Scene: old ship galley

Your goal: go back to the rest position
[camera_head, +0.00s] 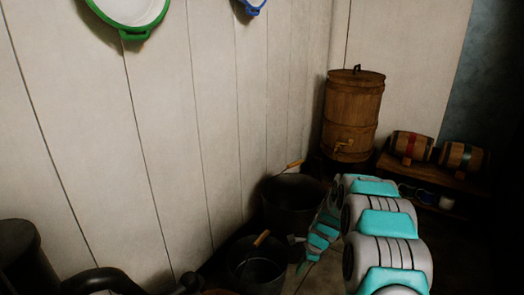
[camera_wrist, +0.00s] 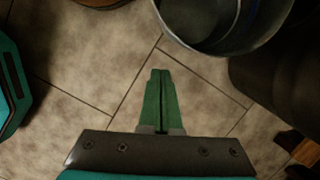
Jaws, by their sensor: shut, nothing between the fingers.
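My gripper (camera_wrist: 161,75) points down at the tiled floor (camera_wrist: 75,55) in the wrist view. Its two green fingers are together with nothing between them. In the head view my gripper (camera_head: 302,268) hangs low at the end of my white and teal arm, beside the dark buckets. Its fingertips are small and dim there. No mark of a rest position shows.
A dark bucket (camera_head: 290,207) and another (camera_head: 257,272) stand along the plank wall (camera_head: 170,130). A grey metal bucket (camera_wrist: 212,45) is close by in the wrist view. A wooden barrel (camera_head: 352,110) with a tap and small kegs (camera_head: 411,146) stand behind my arm.

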